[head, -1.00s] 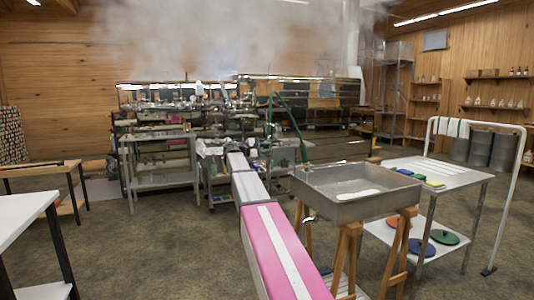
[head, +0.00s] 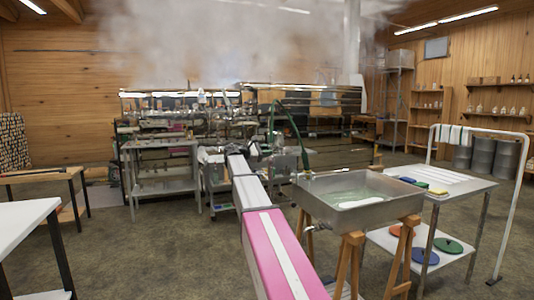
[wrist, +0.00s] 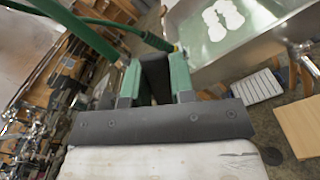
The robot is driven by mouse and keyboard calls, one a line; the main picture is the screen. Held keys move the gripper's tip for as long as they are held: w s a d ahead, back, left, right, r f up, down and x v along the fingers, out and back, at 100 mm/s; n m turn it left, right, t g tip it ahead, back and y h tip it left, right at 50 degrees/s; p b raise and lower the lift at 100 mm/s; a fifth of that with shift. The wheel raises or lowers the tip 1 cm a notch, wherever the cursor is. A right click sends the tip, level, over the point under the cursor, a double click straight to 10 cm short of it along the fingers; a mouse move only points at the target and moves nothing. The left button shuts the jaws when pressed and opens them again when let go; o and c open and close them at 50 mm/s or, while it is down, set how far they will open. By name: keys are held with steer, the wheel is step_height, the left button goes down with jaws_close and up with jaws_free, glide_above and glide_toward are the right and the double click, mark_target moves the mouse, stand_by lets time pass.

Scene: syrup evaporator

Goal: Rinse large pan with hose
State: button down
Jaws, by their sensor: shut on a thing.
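The large pan (head: 395,208) is a metal basin on a wooden stand, right of my arm in the head view. Pale green shows on its floor, with a white patch in it. Its corner (wrist: 215,70) is at the top right in the wrist view, with white rounded shapes inside. The green hose (head: 300,138) arches down near my arm's end. In the wrist view the hose (wrist: 75,25) ends in a dark nozzle pointing toward the pan. My gripper (wrist: 155,72) is shut on a dark part, apparently the hose's handle, beside the pan.
A white table (head: 455,183) with sponges stands right of the pan; coloured discs lie on its lower shelf. A white rail (head: 508,210) rises beyond it. Steaming evaporator equipment (head: 180,105) fills the back.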

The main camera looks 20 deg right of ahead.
steer(key=c, duration=1)
jaws_free()
steer(key=shift+o, duration=0.2)
steer(key=shift+a, duration=0.15)
steer(key=a, duration=1)
steer(key=shift+s+a, duration=0.2)
steer(key=shift+a, duration=0.1)
